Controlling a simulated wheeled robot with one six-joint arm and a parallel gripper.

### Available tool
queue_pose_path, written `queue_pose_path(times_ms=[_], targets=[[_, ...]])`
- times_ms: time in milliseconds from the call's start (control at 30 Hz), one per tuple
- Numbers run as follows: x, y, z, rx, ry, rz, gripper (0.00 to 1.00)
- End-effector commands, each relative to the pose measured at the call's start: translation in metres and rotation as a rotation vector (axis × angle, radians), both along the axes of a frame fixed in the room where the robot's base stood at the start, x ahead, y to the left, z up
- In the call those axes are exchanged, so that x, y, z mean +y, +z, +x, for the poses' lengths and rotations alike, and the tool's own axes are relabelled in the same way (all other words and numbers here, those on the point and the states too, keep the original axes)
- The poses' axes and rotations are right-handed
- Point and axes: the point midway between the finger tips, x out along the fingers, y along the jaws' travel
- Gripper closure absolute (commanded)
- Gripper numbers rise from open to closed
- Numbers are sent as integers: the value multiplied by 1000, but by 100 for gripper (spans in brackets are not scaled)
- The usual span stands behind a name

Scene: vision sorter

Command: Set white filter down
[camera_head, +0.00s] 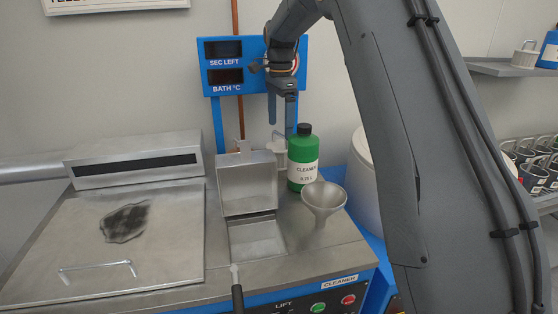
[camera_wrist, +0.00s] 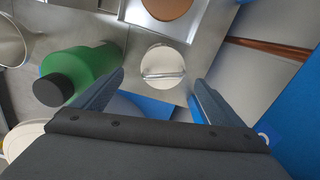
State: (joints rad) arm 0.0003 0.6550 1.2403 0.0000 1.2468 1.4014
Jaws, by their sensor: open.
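The white filter (camera_head: 278,148) stands upright on the steel counter behind the open-lidded basin, left of the green bottle. In the wrist view the white filter (camera_wrist: 160,60) shows from above as a pale disc with a bar handle across it. My gripper (camera_head: 281,127) is open just above the filter, pointing down. In the wrist view its two fingers (camera_wrist: 158,78) are spread, one to each side of the filter's handle, with a clear gap between. The filter's lower part is partly hidden by the lid and bottle in the head view.
The green cleaner bottle (camera_head: 303,172) stands close to the right of the filter, near one finger. A metal funnel (camera_head: 323,198) is in front of it. The raised lid (camera_head: 247,183) is to the left. A blue display panel (camera_head: 223,68) is behind my gripper. A white drum (camera_head: 364,190) stands at right.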

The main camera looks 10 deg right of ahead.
Motion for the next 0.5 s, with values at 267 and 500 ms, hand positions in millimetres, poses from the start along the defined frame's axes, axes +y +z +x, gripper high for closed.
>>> queue_pose_path(times_ms=[267,500], targets=[[0,-22,1,1,0,0,8],[1,-52,5,4,0,0,8]])
